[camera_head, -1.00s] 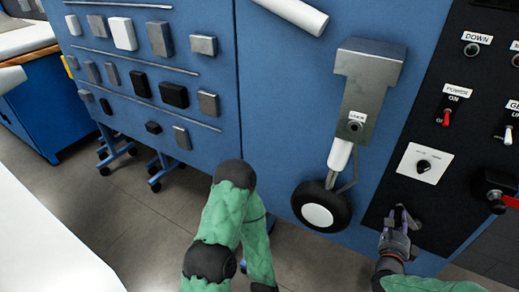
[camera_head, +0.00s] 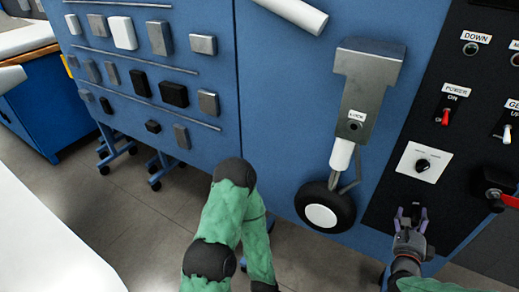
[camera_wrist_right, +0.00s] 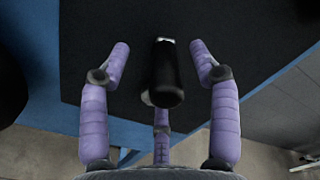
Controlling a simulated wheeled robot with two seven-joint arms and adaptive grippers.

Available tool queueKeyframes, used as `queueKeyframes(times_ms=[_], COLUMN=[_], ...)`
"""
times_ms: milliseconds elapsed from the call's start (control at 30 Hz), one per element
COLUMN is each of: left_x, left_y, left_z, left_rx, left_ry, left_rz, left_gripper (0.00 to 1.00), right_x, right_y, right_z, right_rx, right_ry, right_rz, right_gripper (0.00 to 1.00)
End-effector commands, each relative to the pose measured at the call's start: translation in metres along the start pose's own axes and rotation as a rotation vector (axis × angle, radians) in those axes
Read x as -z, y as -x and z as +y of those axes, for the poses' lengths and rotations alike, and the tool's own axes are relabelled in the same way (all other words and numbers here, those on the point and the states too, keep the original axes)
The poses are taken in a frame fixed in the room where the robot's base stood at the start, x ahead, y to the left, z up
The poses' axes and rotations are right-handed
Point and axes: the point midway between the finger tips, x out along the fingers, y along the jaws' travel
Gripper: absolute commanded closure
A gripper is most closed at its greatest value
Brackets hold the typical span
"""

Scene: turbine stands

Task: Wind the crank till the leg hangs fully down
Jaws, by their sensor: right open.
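The leg (camera_head: 341,155) is a white strut under a grey housing (camera_head: 368,85) marked LOCK, with a black-tyred wheel (camera_head: 320,209) at its lower end. It hangs down with a slight tilt to the left against the blue panel. My right gripper (camera_head: 409,217) is at the lower part of the black control panel. In the right wrist view its purple fingers (camera_wrist_right: 162,65) are open, with the black crank handle (camera_wrist_right: 165,80) between them, apart from the side fingers. In the head view the gripper mostly hides the crank. My left gripper is out of view.
The black control panel (camera_head: 455,130) carries a POWER switch (camera_head: 446,116), a rotary knob (camera_head: 422,165) on a white plate and a red-tipped lever (camera_head: 497,193) right of my gripper. A blue rack (camera_head: 150,60) with several small blocks stands at left. Bare floor shows below.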

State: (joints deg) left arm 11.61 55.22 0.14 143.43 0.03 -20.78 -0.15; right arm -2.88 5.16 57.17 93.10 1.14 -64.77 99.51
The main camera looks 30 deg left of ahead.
Motion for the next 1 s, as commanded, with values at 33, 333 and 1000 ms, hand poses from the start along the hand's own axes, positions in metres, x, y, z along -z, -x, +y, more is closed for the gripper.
queueKeyframes(times_ms=[33, 333, 1000], left_x=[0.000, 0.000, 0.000], left_y=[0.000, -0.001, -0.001], left_z=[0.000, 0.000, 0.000], left_rx=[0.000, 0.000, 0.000], left_ry=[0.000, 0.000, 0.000], left_rz=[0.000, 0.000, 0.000], left_gripper=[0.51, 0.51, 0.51], right_x=[0.000, 0.000, 0.000], right_y=[0.003, 0.023, 0.067], right_z=[0.000, 0.000, 0.000], right_rx=[0.000, 0.000, 0.000], right_ry=[0.000, 0.000, 0.000], right_rz=[0.000, 0.000, 0.000], right_gripper=[0.38, 0.38, 0.38])
